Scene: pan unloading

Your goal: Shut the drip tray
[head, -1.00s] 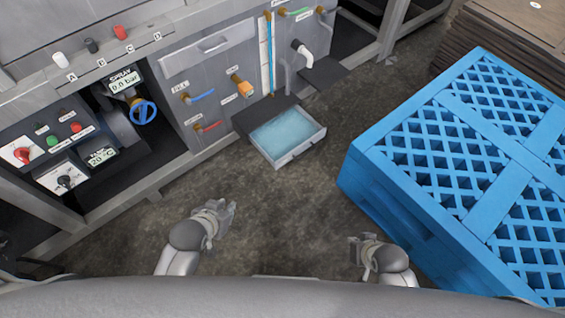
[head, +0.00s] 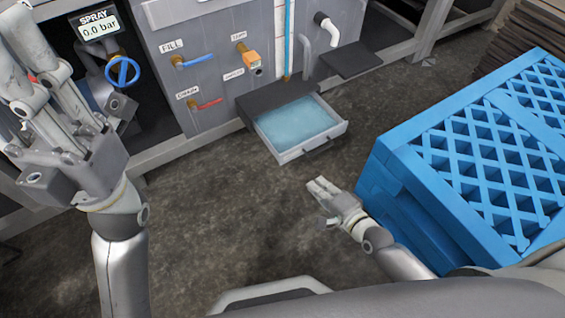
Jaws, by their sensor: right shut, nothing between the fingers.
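The drip tray (head: 335,128) is a light grey drawer holding pale blue liquid. It sticks out at floor level from under a dark housing (head: 262,100) at the foot of the machine. A dark handle (head: 317,149) is on its front wall. My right gripper (head: 318,186) is shut and empty, a short way in front of the tray and apart from it, with its fingers pointing towards the tray. My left gripper (head: 42,68) is large and close to the camera at the left, fingers up, away from the tray. Its fingertips are not clear enough to judge the gap.
A big blue crate (head: 400,190) stands close to the right of my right arm. The machine's panel (head: 205,60) carries blue, red and orange valve handles above the tray. A dark shelf (head: 350,62) juts out right of the tray. Bare floor (head: 215,215) lies in front.

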